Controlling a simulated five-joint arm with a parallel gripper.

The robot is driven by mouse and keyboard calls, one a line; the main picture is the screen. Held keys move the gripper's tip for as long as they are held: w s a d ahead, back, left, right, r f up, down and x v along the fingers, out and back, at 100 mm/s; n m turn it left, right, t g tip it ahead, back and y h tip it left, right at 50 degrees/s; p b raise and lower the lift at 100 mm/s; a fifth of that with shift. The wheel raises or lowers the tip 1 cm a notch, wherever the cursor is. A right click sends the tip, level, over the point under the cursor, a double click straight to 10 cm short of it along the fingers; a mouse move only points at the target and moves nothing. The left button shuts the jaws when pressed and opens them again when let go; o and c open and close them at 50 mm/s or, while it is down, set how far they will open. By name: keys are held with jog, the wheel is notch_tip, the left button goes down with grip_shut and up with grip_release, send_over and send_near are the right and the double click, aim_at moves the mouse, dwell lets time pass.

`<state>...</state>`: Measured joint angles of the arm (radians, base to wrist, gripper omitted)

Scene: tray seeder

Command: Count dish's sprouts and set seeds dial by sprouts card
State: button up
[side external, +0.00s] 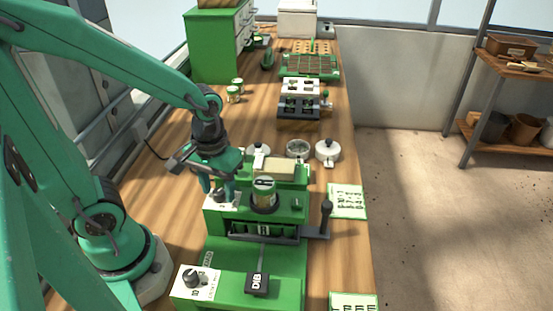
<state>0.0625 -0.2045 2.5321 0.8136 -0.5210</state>
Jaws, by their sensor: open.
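My gripper (219,187) is open and points down over a small white dial plate (221,206) at the left of the green seeder (292,213). Its fingers stand at either side of the dark knob there; contact cannot be told. A second dark knob (192,278) sits on a white plate at the seeder's front left. The lettering is too small to tell which is the seeds dial. A round clear dish (298,149) stands behind the seeder; its sprouts cannot be counted from here. A card with rows of figures (347,201) lies to the right. Another card (353,302) is cut off at the bottom edge.
A grey-white device (302,99) and a green seed tray (309,66) stand farther back. The table's right edge is close to the cards.

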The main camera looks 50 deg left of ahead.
jog(key=c, duration=1)
jog(key=m, duration=1.1)
jog(key=shift+m, duration=0.4)
jog(key=o, duration=1)
